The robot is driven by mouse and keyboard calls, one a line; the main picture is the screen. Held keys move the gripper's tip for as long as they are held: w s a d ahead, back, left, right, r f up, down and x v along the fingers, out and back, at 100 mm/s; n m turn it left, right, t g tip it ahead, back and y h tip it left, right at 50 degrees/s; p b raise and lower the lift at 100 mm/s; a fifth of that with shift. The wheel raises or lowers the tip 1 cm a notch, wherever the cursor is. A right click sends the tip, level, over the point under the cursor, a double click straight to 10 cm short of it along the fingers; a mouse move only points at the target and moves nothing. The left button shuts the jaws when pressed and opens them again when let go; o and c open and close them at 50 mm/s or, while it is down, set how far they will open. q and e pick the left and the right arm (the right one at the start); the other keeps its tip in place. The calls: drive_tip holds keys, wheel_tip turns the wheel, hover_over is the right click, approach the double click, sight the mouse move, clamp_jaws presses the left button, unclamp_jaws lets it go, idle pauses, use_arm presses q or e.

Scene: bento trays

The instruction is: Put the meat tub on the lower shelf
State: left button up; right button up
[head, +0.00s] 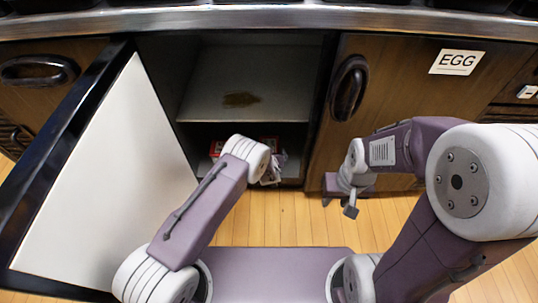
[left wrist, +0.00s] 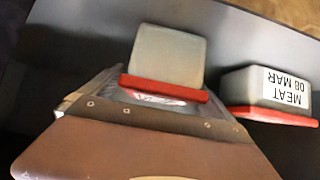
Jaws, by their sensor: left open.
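The meat tub (left wrist: 262,88) is grey with a red lid and a white label reading MEAT 08 MAR, upside down in the left wrist view. It stands at the right there, beside my left gripper (left wrist: 155,105) and apart from it.
The cabinet's shelf (head: 245,100) is bare but for a brown stain (head: 241,99). The open white-faced door (head: 105,185) stands close left of my left arm. The closed door (head: 405,85) has an EGG sign (head: 457,62). Red items (head: 217,147) show in the lower space.

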use_arm(q)
drive_tip(key=p+v, duration=0.1)
drive_tip(key=v, duration=0.1)
drive_tip(key=p+v, duration=0.1)
drive_tip(key=v, duration=0.1)
drive_tip(key=shift+w+r, duration=0.15)
drive_tip(key=shift+r, duration=0.25)
drive_tip(key=b, duration=0.2)
drive_tip(key=s+b, duration=0.1)
drive_tip(key=b, duration=0.1)
drive_tip(key=shift+s+d+f+b, duration=0.1)
drive_tip(key=shift+s+d+b, duration=0.05)
drive_tip(key=shift+s+b, duration=0.2)
drive_tip(key=shift+r+b+v, duration=0.25)
drive_tip(key=shift+b+v, duration=1.7)
drive_tip(key=shift+v, duration=0.45)
use_arm(e)
drive_tip(key=shift+f, duration=2.7)
use_arm(q)
drive_tip(key=shift+w, duration=0.15)
